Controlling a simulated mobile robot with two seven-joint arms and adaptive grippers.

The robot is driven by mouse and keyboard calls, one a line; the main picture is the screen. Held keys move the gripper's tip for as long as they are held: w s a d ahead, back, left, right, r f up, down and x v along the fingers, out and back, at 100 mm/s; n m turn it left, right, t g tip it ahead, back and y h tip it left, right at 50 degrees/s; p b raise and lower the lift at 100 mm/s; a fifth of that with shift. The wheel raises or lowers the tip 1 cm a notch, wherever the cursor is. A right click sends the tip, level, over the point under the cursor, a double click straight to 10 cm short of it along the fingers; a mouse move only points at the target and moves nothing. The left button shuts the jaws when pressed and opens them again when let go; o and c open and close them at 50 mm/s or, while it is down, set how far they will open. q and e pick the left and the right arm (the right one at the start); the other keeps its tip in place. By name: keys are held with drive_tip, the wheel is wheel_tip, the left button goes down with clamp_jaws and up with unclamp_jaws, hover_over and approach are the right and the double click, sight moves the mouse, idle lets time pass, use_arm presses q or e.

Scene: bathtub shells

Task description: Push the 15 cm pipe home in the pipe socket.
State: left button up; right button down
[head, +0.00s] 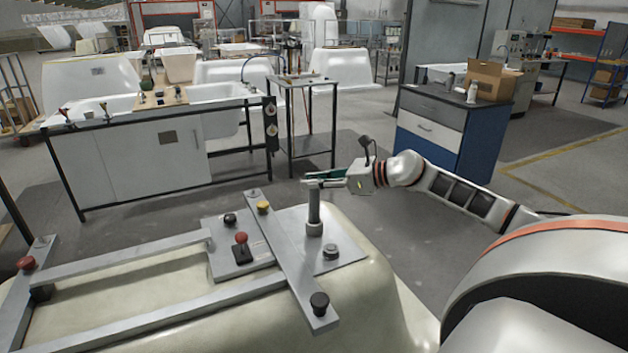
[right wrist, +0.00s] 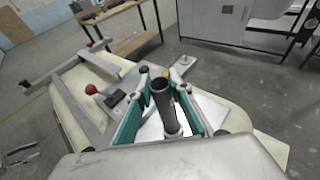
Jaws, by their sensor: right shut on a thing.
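The grey pipe (head: 314,205) stands upright at the right end of the bathtub shell. Its lower end meets the wider grey collar of the pipe socket (head: 315,230); how deep it sits cannot be told. My right gripper (head: 313,182) reaches in from the right and is shut on the pipe near its top. In the right wrist view the dark open mouth of the pipe (right wrist: 160,86) shows between the two teal-lined fingers (right wrist: 161,100). A small teal-edged shape at that view's lower left looks like my left gripper (right wrist: 20,157); its jaw state is unclear.
The socket stands on a grey plate (head: 345,245) on the cream bathtub shell (head: 375,290). A flat bar (head: 290,260) with yellow and black knobs crosses left of the pipe. A round fitting (head: 331,252) sits close by in front. Floor is clear behind the shell.

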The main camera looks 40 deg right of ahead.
drive_tip(key=shift+f+b, duration=0.55)
drive_tip(key=shift+f, duration=0.7)
drive_tip(key=c, duration=1.7)
unclamp_jaws()
drive_tip(key=shift+s, duration=0.1)
drive_tip(key=shift+v, duration=5.95)
drive_tip(key=shift+r, duration=0.1)
